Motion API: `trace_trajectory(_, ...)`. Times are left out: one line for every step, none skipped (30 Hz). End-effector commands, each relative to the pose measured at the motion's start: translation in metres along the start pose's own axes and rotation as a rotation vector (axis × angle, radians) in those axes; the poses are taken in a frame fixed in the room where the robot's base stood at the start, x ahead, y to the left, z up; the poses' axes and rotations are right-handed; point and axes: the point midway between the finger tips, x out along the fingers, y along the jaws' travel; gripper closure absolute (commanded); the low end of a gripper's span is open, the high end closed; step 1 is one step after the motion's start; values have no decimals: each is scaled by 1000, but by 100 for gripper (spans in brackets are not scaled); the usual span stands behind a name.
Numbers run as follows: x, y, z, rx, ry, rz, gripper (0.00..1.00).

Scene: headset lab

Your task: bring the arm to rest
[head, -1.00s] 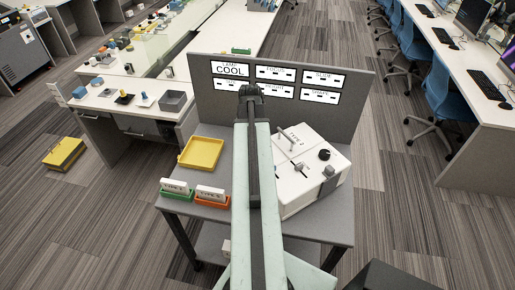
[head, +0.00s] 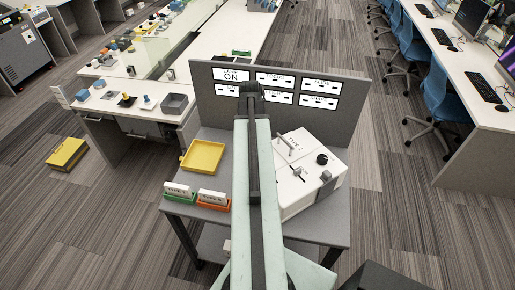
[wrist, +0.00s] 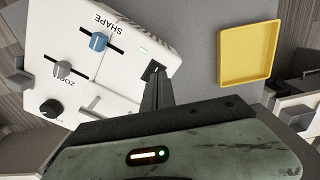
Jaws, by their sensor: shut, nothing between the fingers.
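My arm (head: 255,180) reaches forward over the grey table (head: 228,148) in the head view, and it hides my gripper there. In the wrist view my gripper (wrist: 156,76) is shut and empty. Its narrow dark fingers point at the edge of the white control box (wrist: 120,70), by a dark patch. I cannot tell whether they touch it. The box has a blue slider knob (wrist: 98,42), a grey slider knob (wrist: 63,69) and a black dial (wrist: 50,108). The box also shows in the head view (head: 300,190), right of my arm.
A yellow tray (head: 203,157) lies left of my arm. A green bin (head: 180,197) and an orange bin (head: 213,205) with white labelled items stand at the front left. A grey panel (head: 355,85) with several signs rises behind. Open floor (head: 400,200) lies to the right.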

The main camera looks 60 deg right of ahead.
Motion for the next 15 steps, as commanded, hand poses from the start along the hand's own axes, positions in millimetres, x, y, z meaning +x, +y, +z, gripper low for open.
trace_trajectory(-10, 0, 0, 0, 0, 0, 100)
trace_trajectory(-12, 0, 0, 0, 0, 0, 100)
trace_trajectory(-16, 0, 0, 0, 0, 0, 100)
trace_trajectory(-17, 0, 0, 0, 0, 0, 100)
trace_trajectory(-18, 0, 0, 0, 0, 0, 100)
trace_trajectory(-17, 0, 0, 0, 0, 0, 100)
trace_trajectory(-17, 0, 0, 0, 0, 0, 100)
trace_trajectory(-16, 0, 0, 0, 0, 0, 100)
trace_trajectory(-15, 0, 0, 0, 0, 0, 100)
trace_trajectory(-15, 0, 0, 0, 0, 0, 100)
trace_trajectory(-15, 0, 0, 0, 0, 0, 100)
trace_trajectory(-15, 0, 0, 0, 0, 0, 100)
trace_trajectory(-15, 0, 0, 0, 0, 0, 100)
trace_trajectory(-15, 0, 0, 0, 0, 0, 100)
trace_trajectory(-15, 0, 0, 0, 0, 0, 100)
